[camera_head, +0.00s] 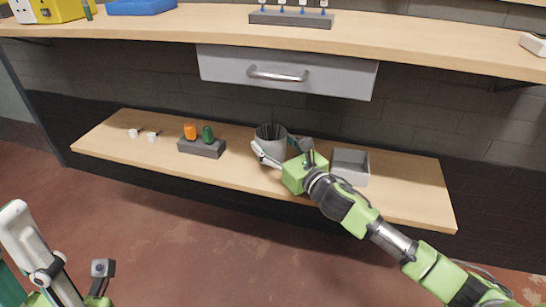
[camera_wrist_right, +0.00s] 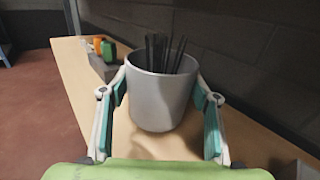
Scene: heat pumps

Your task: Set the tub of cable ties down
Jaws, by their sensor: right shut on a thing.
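The tub of cable ties (camera_head: 268,148) is a light grey round tub with dark ties standing up in it. My right gripper (camera_head: 278,152) is shut on it at the lower wooden shelf (camera_head: 105,150). In the right wrist view the tub (camera_wrist_right: 160,100) is upright between the two fingers, one on each side of it. I cannot tell whether its base touches the shelf.
Left of the tub is a dark block (camera_head: 202,147) with an orange and a green piece. Two small white pieces (camera_head: 143,135) lie further left. A grey open box (camera_head: 351,165) stands to the right. A drawer (camera_head: 288,72) hangs above, under the upper shelf (camera_head: 180,27).

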